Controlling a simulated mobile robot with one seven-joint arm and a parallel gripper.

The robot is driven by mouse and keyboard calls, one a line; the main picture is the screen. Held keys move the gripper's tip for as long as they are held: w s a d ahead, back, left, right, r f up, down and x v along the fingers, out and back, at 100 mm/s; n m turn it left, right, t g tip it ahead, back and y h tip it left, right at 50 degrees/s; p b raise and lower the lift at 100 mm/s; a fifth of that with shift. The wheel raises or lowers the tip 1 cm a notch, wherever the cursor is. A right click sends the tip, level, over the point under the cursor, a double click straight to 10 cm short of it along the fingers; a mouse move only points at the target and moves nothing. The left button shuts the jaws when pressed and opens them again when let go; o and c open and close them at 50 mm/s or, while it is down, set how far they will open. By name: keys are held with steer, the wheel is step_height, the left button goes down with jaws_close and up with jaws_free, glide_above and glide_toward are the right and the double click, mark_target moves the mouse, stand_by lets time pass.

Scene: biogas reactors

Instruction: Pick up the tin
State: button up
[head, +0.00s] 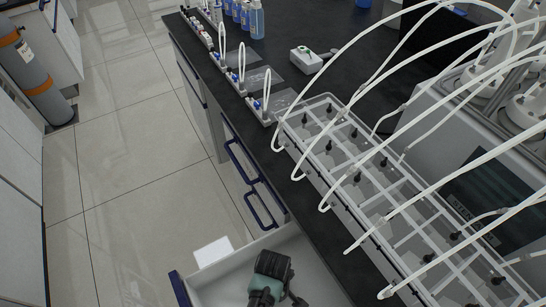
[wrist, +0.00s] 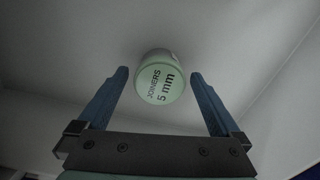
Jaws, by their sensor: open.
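The tin (wrist: 160,77) is small and pale green, with "JOINERS 5 mm" printed on its flat face. It is near the top middle of the wrist view, on a pale surface. My gripper (wrist: 159,73) is open, its two blue fingers spread left and right of the tin. The tin shows between and slightly beyond the fingertips; I see no contact. In the head view, part of my arm is inside the open drawer (head: 310,262) at the bottom, and I cannot make out the tin there.
Pale drawer walls surround my gripper. Above the drawer runs a black counter (head: 255,105) with a clear rack (head: 335,118) and curving white tubes (head: 350,45). Blue bottles (head: 257,20) and a small white box (head: 306,60) stand farther back.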

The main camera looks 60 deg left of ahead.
steer(key=shift+f, duration=0.5)
steer(key=c, duration=1.3)
